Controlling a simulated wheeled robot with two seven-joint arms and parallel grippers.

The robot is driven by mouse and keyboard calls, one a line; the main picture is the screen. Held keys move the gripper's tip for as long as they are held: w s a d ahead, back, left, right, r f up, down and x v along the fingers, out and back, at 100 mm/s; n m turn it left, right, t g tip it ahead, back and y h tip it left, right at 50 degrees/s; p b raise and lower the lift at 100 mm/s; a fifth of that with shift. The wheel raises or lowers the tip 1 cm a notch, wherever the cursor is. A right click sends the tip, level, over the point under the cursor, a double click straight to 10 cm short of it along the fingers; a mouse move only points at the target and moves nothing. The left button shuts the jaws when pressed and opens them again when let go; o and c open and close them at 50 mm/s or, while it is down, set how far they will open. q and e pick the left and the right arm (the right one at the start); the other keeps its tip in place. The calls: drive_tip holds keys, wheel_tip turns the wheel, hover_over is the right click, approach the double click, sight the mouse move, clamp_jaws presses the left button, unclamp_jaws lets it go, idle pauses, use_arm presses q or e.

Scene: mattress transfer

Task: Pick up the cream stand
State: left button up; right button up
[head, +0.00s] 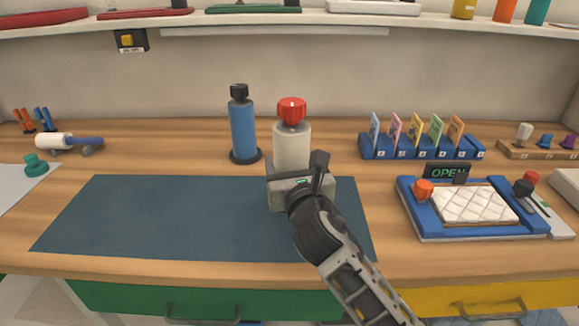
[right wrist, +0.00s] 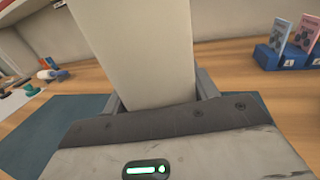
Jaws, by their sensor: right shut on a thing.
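The cream stand (head: 291,146) is an upright cream cylinder with a red knob on top, at the middle of the bench. My right gripper (head: 298,180) is at its lower part, shut on it. In the right wrist view the cream body (right wrist: 140,50) rises between the two fingers of my right gripper (right wrist: 163,92). The gripper and wrist hide the stand's base, so I cannot tell whether it touches the bench. My left gripper is not in view.
A blue stand (head: 242,128) with a black knob stands close to the left. A dark blue mat (head: 150,215) lies in front. At right are a blue card rack (head: 420,153) and a blue frame (head: 412,208) holding a white quilted pad (head: 462,204). A shelf runs above.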

sight(288, 141)
drive_tip(key=s+r, duration=0.1)
drive_tip(key=r, duration=0.1)
drive_tip(key=s+r, duration=0.2)
drive_tip(key=shift+s+r+p, duration=0.2)
drive_tip(key=shift+r+p, duration=0.05)
drive_tip(key=shift+p, duration=0.15)
drive_tip(key=s+r, duration=0.3)
drive_tip(key=s, duration=0.5)
drive_tip(key=shift+s, duration=0.15)
drive_tip(key=shift+r, duration=0.1)
drive_tip(key=shift+w+p, duration=0.7)
drive_tip(key=shift+w, duration=0.55)
drive_tip(key=shift+w+p, duration=0.4)
drive_tip(key=shift+w, duration=1.15)
drive_tip(key=shift+w+p, duration=0.35)
drive_tip(key=shift+w, duration=3.9)
